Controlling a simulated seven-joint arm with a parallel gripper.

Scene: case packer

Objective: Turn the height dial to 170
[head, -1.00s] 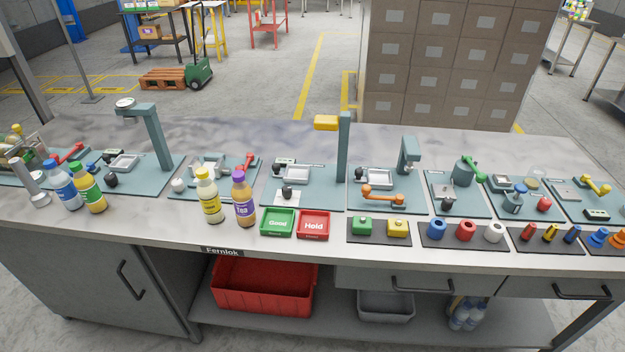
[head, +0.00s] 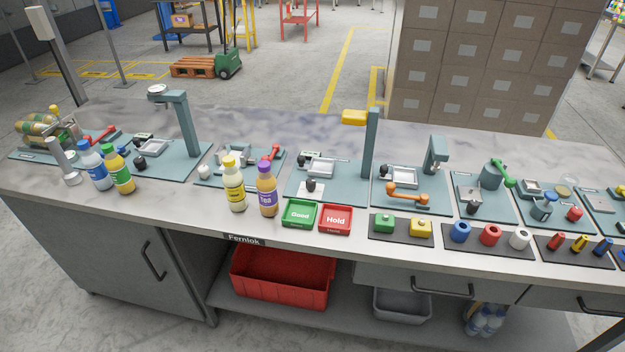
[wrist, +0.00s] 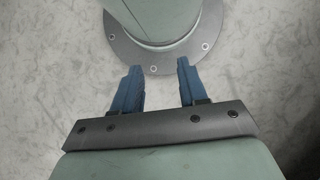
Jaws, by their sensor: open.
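I cannot tell for certain which control is the height dial, and no number can be read. A black knob on a white plate (head: 311,186) sits at the front of the middle station, beside a tall teal column (head: 370,142) with a yellow head (head: 354,117). Other black knobs (head: 140,163) stand on stations to the left and right. My gripper (wrist: 157,68) shows only in the wrist view. Its two blue fingers are apart with nothing between them, near a round grey bolted flange (wrist: 155,66) over a pale mottled surface.
A yellow-capped bottle (head: 234,186) and a purple-labelled bottle (head: 267,190) stand left of the green Good tray (head: 299,213) and red Hold tray (head: 335,219). An orange crank (head: 407,196) is right of the column. The marble-patterned bench top behind the stations is mostly clear.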

